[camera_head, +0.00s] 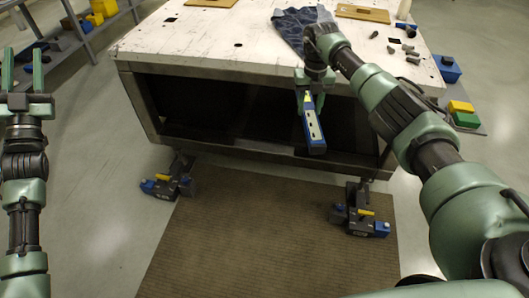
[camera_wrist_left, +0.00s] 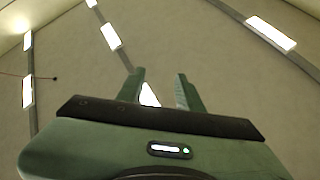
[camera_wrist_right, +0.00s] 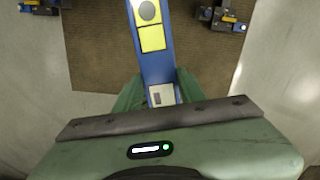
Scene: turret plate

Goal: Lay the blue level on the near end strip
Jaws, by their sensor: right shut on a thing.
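The blue level (camera_head: 313,128) hangs from my right gripper (camera_head: 309,98), in front of the table's near edge and below the top, its lower end towards me. In the right wrist view the level (camera_wrist_right: 169,68) runs up from between the fingers, with yellow panels and a grey end piece on its face. My right gripper is shut on it. The table (camera_head: 200,52) has a worn white top, and its near end strip is bare on the left. My left gripper (camera_head: 20,76) is raised at the far left, open and empty; its fingers also show apart in the left wrist view (camera_wrist_left: 160,92).
A dark blue cloth (camera_head: 291,24) lies on the table behind my right wrist. Wooden plates (camera_head: 362,13) and small dark metal parts (camera_head: 408,50) lie farther back and right. Blue, yellow and green bins (camera_head: 466,119) stand at the right. A brown mat (camera_head: 260,240) covers the floor in front.

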